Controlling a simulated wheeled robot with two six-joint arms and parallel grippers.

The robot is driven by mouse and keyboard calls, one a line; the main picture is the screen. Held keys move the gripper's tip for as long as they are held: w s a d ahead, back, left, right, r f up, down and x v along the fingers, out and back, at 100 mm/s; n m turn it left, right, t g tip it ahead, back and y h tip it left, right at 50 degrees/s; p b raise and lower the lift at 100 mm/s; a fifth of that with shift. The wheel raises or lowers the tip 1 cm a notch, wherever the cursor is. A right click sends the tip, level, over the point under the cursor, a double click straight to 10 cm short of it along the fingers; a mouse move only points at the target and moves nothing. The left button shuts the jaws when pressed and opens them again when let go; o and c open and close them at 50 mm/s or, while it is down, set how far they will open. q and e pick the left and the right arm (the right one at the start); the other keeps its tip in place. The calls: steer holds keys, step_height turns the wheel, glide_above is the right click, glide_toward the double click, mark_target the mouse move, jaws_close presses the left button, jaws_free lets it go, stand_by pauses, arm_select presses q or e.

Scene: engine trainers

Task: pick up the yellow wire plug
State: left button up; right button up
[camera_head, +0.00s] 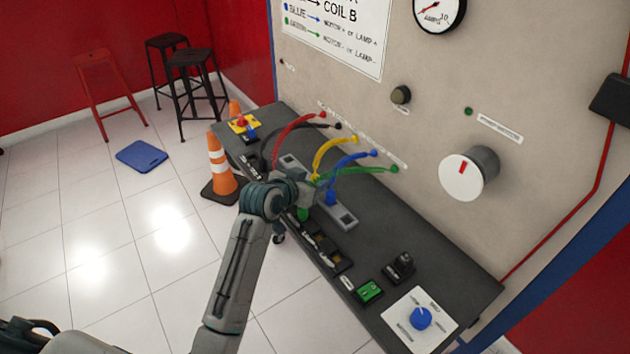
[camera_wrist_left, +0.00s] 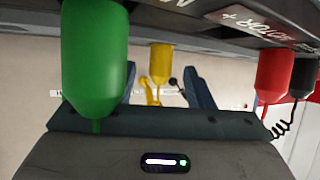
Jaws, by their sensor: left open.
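The yellow wire plug (camera_wrist_left: 161,62) shows in the left wrist view, in the gap between the two fingers of my left gripper (camera_wrist_left: 165,85). The fingers are apart and I see no contact with the plug; its exact depth between them is unclear. In the head view, my left gripper (camera_head: 305,187) is over the desk among the wires. The yellow wire (camera_head: 328,147) arches from the wall panel down to it, and its plug end is hidden there. My right gripper is not in view.
The green plug (camera_wrist_left: 95,55) is close on the left in the wrist view; the red plug (camera_wrist_left: 274,75) and black plug (camera_wrist_left: 302,77) are on the right. The blue plug (camera_head: 331,198) stands beside my gripper. Switches and a blue knob (camera_head: 420,318) sit on the desk (camera_head: 440,265).

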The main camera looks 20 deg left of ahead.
arm_select(q)
jaws_close()
